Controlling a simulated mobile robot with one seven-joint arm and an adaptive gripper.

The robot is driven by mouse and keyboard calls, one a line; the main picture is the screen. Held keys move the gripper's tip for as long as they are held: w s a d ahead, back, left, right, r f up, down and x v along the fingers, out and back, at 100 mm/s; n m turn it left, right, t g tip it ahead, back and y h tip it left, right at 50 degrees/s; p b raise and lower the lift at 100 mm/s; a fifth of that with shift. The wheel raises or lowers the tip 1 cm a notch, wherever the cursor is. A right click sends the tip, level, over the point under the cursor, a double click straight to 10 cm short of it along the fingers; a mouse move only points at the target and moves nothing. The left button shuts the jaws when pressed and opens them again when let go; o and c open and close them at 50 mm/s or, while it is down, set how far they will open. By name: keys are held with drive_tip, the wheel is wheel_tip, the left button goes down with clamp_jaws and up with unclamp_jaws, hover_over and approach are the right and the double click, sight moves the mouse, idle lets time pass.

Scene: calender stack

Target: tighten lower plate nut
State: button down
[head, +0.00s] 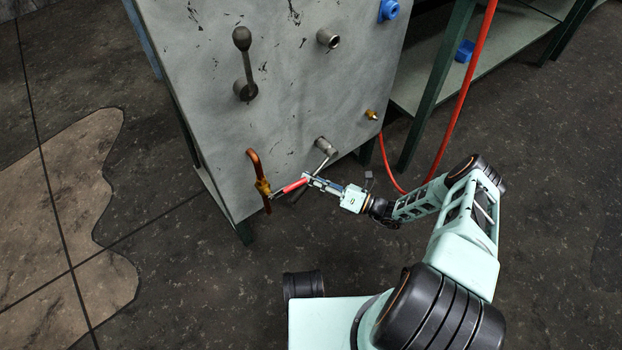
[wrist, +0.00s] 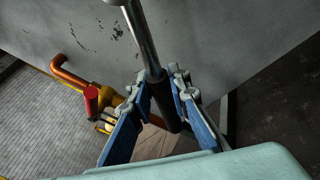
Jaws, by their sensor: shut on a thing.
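The grey plate (head: 280,110) stands upright in the head view. Low on its face is a grey round fitting (head: 325,146), from which a thin metal bar (head: 321,164) runs down and left. In the wrist view the bar (wrist: 139,35) is shiny and ends in a dark grip (wrist: 167,112). My gripper (head: 308,180) is shut on this dark grip; its blue-padded fingers (wrist: 163,86) sit on both sides of it. The nut itself cannot be made out in either view.
Left of my gripper is an orange pipe with a brass valve (head: 263,186) and red handle (head: 293,186), close to my fingers; the red handle also shows in the wrist view (wrist: 92,100). A dark lever (head: 245,70) and another fitting (head: 328,38) are higher. A red hose (head: 462,90) hangs right.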

drive_tip(key=shift+s+d, duration=0.5)
drive_tip(key=shift+s, duration=0.15)
idle(2.1)
drive_tip(key=shift+s+d, duration=0.85)
drive_tip(key=shift+s, duration=0.3)
drive_tip(key=shift+r, duration=0.1)
drive_tip(key=w+d+r+t+p, duration=0.1)
drive_tip(key=d+r, duration=0.2)
drive_tip(key=r, duration=0.6)
drive_tip(key=w+d+r+m+h, duration=0.1)
drive_tip(key=w+d+r, duration=0.15)
drive_tip(key=r, duration=0.65)
drive_tip(key=w+d+r+t+p, duration=0.1)
drive_tip(key=d+r, duration=0.3)
drive_tip(key=r, duration=0.6)
drive_tip(key=s+r+p, duration=0.3)
drive_tip(key=r+p, duration=3.5)
drive_tip(key=r, duration=0.3)
drive_tip(key=shift+s+a+r+m+t+h+p, duration=0.2)
drive_tip(key=shift+r+m+t+h+p, duration=0.1)
drive_tip(key=shift+m+t+p, duration=0.1)
